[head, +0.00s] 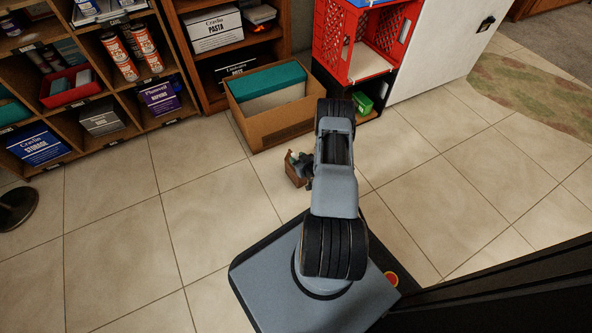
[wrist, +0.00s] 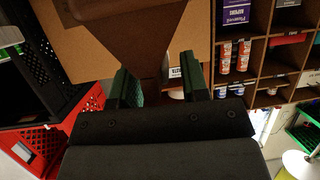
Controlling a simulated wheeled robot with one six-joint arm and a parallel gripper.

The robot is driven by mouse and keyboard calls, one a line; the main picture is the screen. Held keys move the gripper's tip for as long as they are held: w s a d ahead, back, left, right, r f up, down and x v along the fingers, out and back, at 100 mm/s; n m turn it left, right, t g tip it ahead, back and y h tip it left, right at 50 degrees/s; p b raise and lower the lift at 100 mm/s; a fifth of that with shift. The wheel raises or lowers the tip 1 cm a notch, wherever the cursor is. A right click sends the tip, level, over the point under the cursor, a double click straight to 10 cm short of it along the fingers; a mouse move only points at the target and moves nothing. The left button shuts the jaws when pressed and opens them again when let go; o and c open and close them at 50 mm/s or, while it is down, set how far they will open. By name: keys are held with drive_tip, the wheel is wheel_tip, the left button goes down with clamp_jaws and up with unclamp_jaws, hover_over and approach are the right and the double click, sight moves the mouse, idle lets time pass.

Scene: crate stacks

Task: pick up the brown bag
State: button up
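The brown bag (head: 294,176) is small and stands on the tiled floor in the head view, just left of my arm and in front of the cardboard box. My arm hides part of it. In the wrist view the bag (wrist: 145,35) is a dark brown shape that narrows towards my fingers. My gripper (wrist: 160,88) is open, with a gap between its two dark fingers. In the head view my gripper (head: 304,160) is low, right at the bag, partly hidden by my arm. I cannot tell whether the fingers touch the bag.
A cardboard box (head: 268,133) with a teal item stands just behind the bag. A red crate (head: 335,38) stands on a black one at the back right. Filled shelves (head: 133,125) line the back left.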

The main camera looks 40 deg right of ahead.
clamp_jaws()
drive_tip(key=shift+r, duration=0.15)
idle(0.6)
